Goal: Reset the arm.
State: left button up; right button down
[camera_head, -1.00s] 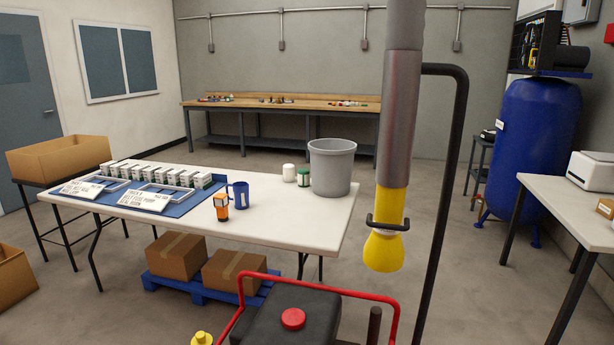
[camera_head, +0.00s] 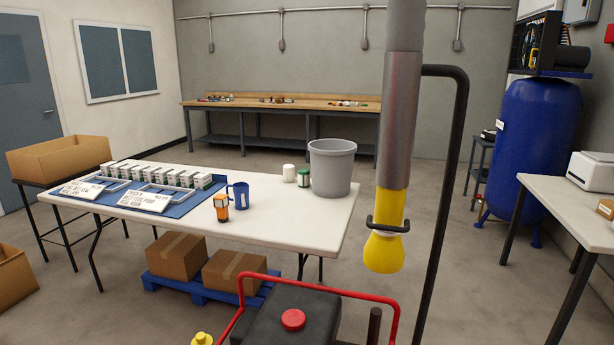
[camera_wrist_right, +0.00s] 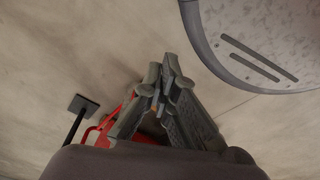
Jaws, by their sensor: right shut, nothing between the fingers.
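My right gripper (camera_wrist_right: 160,88) shows in the right wrist view. Its two dark fingers come together at the tips, shut with nothing between them, above a bare concrete-like floor. Neither gripper shows in the head view, and my left gripper is in neither view. The head view does not show how the arms are posed.
A white table (camera_head: 285,228) holds a blue mat with boxes, a blue mug (camera_head: 240,196), an orange bottle (camera_head: 221,207) and a grey bin (camera_head: 332,168). A grey tube with a yellow end (camera_head: 384,250) hangs in front. Cartons (camera_head: 178,256) sit on a blue pallet below.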

jog(key=s+d+f, duration=0.2)
jog(key=s+f, duration=0.5)
jog(key=s, duration=0.4)
jog(key=shift+f+g, duration=0.2)
jog(key=shift+g, duration=0.2)
jog(key=shift+s+d, duration=0.1)
